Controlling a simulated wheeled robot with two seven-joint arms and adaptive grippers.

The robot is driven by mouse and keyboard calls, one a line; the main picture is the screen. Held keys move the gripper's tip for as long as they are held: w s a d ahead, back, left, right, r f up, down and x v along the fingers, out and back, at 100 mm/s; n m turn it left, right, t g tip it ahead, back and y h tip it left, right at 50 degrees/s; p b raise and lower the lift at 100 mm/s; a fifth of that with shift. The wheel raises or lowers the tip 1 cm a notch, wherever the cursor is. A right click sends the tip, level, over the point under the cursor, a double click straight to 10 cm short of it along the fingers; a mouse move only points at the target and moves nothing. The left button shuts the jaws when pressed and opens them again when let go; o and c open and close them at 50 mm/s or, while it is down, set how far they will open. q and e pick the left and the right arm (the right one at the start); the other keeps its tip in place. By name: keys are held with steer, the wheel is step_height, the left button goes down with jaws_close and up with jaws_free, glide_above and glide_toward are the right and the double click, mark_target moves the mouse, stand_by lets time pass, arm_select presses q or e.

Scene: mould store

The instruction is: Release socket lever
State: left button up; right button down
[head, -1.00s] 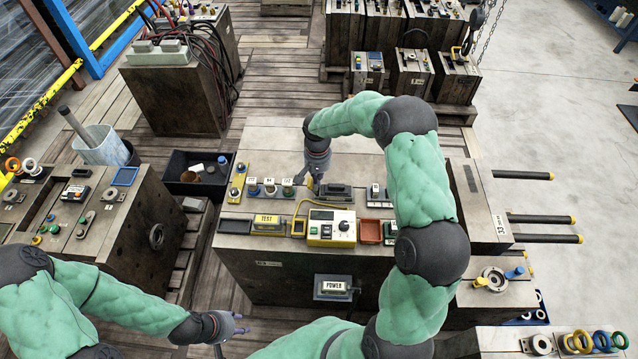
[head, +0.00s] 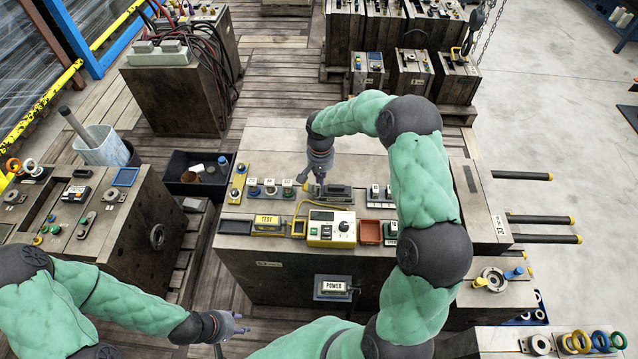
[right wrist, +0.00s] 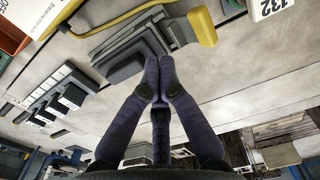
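A dark grey socket block (head: 334,193) sits on top of the wooden mould block, and it fills the upper middle of the right wrist view (right wrist: 125,52). A thick yellow lever handle (right wrist: 203,26) stands at one end of it, on a dark frame. My right gripper (head: 312,183) is just above the socket's left end in the head view. My left gripper (head: 240,324) is open and empty, low in front of the block.
A yellow-edged meter box (head: 331,228) with a yellow cable, a red tray (head: 370,232) and a yellow TEST box (head: 270,222) stand nearer the front. Tagged sockets (head: 270,188) are to the left. A POWER box (head: 333,288) is on the front face.

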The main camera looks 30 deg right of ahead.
step_height(320, 180, up, 6)
steer(key=p, duration=0.3)
steer(key=shift+r+p, duration=0.2)
steer(key=shift+p, duration=0.1)
stand_by(0.6)
